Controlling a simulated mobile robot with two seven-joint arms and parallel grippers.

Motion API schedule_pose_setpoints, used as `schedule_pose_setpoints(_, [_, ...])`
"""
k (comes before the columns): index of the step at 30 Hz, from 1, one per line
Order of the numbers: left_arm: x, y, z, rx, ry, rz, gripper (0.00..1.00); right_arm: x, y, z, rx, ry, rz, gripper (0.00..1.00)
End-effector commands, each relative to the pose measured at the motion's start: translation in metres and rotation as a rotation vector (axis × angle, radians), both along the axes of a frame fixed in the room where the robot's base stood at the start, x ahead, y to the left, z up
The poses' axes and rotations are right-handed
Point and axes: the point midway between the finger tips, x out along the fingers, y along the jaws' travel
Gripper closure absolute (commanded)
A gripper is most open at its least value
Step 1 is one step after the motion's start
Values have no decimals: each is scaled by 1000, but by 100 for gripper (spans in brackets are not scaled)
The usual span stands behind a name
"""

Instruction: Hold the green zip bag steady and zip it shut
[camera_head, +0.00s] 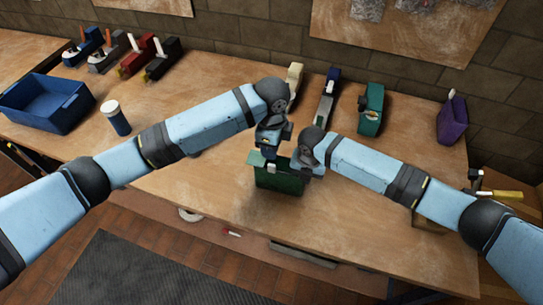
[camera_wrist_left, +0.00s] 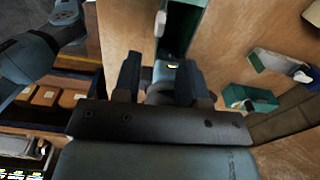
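The green zip bag (camera_head: 279,181) stands near the front edge of the table in the head view, its dark mouth facing up. A small pale piece shows at its upper left. In the left wrist view part of a green bag (camera_wrist_left: 186,28) shows beyond the fingers, with a white piece at its edge. My left gripper (camera_head: 269,143) is just above the bag's mouth; in its wrist view the two fingers (camera_wrist_left: 160,75) are apart. My right gripper (camera_head: 302,162) is at the bag's upper right, and its fingers are mostly hidden, so its grip is unclear.
A blue crate (camera_head: 47,104) and a white-capped blue jar (camera_head: 115,118) stand at the left. Several bags line the back, including a second green one (camera_head: 370,110) and a purple one (camera_head: 452,120). Bare table (camera_head: 210,170) lies left of the bag.

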Motion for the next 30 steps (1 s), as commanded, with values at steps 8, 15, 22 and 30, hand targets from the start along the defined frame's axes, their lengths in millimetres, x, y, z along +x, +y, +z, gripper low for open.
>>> schedule_pose_setpoints(8, [0, 0, 25, 0, 0, 1, 62, 0, 0, 0, 0, 0, 0, 100])
schedule_pose_setpoints(15, [0, 0, 25, 0, 1, 1, 62, 0, 0, 0, 0, 0, 0, 100])
schedule_pose_setpoints(22, [1, 2, 24, -27, 23, 111, 100, 0, 0, 0, 0, 0, 0, 100])
schedule_pose_setpoints(30, [9, 20, 20, -138, 187, 746, 100, 0, 0, 0, 0, 0, 0, 100])
